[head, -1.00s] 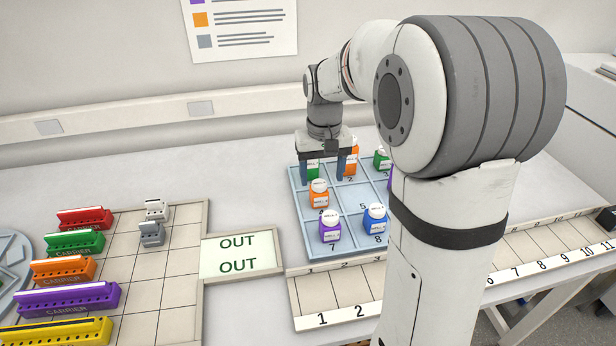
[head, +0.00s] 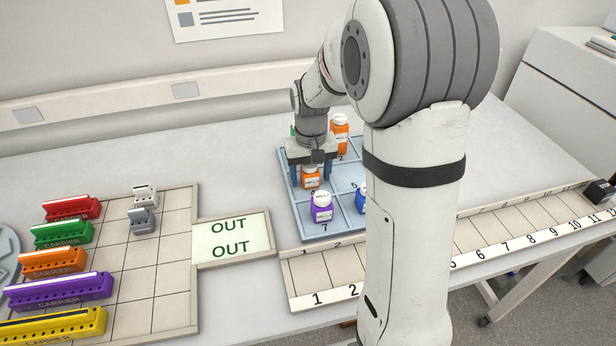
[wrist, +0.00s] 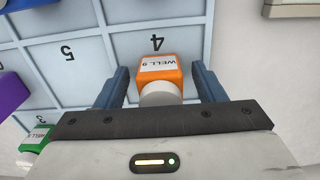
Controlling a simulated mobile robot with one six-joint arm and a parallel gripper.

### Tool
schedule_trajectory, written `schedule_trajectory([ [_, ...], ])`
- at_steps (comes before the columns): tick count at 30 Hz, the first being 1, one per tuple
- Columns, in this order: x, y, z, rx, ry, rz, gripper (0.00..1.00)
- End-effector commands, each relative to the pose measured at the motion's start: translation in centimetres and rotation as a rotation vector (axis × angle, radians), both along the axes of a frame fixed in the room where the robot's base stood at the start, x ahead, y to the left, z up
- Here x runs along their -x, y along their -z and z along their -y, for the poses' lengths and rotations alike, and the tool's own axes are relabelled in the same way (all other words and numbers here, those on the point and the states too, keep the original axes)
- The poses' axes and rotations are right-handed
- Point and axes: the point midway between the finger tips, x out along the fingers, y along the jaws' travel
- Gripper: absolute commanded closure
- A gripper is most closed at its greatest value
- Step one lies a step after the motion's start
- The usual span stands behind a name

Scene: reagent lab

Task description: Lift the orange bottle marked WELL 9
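The orange bottle marked WELL 9 (wrist: 160,68) stands in the compartment numbered 4 of the blue tray (head: 331,231), its white cap toward my gripper. In the head view, an orange bottle (head: 310,183) shows directly under and between the fingers of my gripper (head: 311,173). In the wrist view, the blue fingers of my gripper (wrist: 159,76) are spread on both sides of the bottle, with a visible gap at each side. My gripper is open and holds nothing.
A purple bottle (head: 321,208) stands in front in compartment 7, and another orange bottle (head: 339,135) behind. My arm hides the tray's right side. A green bottle (wrist: 37,138) shows in the wrist view. The OUT panel (head: 231,239) and colored carriers lie left.

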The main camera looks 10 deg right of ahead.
Motion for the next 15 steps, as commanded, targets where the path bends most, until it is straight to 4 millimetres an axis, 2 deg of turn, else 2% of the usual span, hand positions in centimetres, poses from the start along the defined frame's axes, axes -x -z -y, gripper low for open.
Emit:
schedule_trajectory([
  [2,-0.01,-0.02,-0.02,0.000,0.000,0.000,0.44],
  [15,-0.01,-0.04,-0.07,0.000,-0.001,0.000,0.80],
])
